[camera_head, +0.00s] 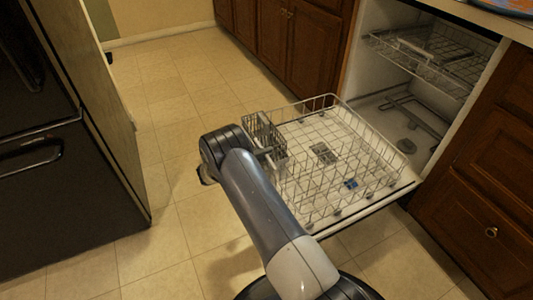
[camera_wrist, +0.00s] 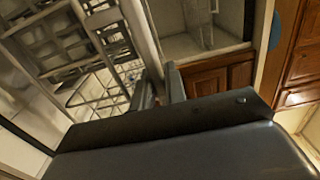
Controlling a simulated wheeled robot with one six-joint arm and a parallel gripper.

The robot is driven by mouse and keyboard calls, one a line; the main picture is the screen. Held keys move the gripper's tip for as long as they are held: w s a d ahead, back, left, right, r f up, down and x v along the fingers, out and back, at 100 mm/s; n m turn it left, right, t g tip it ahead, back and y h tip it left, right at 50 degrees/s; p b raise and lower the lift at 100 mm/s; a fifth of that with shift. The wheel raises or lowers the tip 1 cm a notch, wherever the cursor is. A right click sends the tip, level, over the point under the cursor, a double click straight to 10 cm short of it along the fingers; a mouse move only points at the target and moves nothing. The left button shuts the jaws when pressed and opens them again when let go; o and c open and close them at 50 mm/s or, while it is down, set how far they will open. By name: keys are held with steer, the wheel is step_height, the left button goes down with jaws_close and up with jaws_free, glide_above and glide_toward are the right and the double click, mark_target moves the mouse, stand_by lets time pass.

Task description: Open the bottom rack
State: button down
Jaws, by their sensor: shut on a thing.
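The bottom rack (camera_head: 345,145) is a white wire rack. It is pulled out of the dishwasher and sits above the lowered door (camera_head: 370,203). A grey cutlery basket (camera_head: 264,138) stands at its outer end, and the rack's wires also show at the left of the wrist view (camera_wrist: 88,88). My gripper (camera_wrist: 158,88) is at the rack's outer end, beside the basket, with its two fingers shut on the rack. In the head view my own wrist hides the fingers and the exact place of the grip.
The upper rack (camera_head: 425,55) is inside the dishwasher cavity. Brown cabinets (camera_head: 285,45) stand behind and drawers (camera_head: 497,160) stand at the right. A black appliance (camera_head: 70,190) stands at the left. Tiled floor (camera_head: 175,100) lies clear between them.

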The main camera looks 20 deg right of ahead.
steer(key=shift+a, duration=0.25)
steer(key=c, duration=1.7)
jaws_free()
steer(key=shift+a, duration=0.1)
steer(key=shift+a, duration=0.1)
steer(key=a, duration=0.3)
steer(key=s+a+p, duration=0.1)
steer(key=a, duration=0.3)
steer(key=a+p, duration=0.1)
steer(key=a, duration=0.2)
steer(key=shift+s+a, duration=0.3)
steer(key=shift+w+d+b, duration=0.3)
steer(key=shift+d+b, duration=0.05)
steer(key=shift+d, duration=1.65)
steer(key=shift+w+d+b, duration=0.25)
steer(key=shift+d+b, duration=0.05)
steer(key=shift+d, duration=1.65)
steer(key=shift+w+d+b, duration=0.3)
steer(key=shift+d+b, duration=0.05)
steer(key=shift+d, duration=1.65)
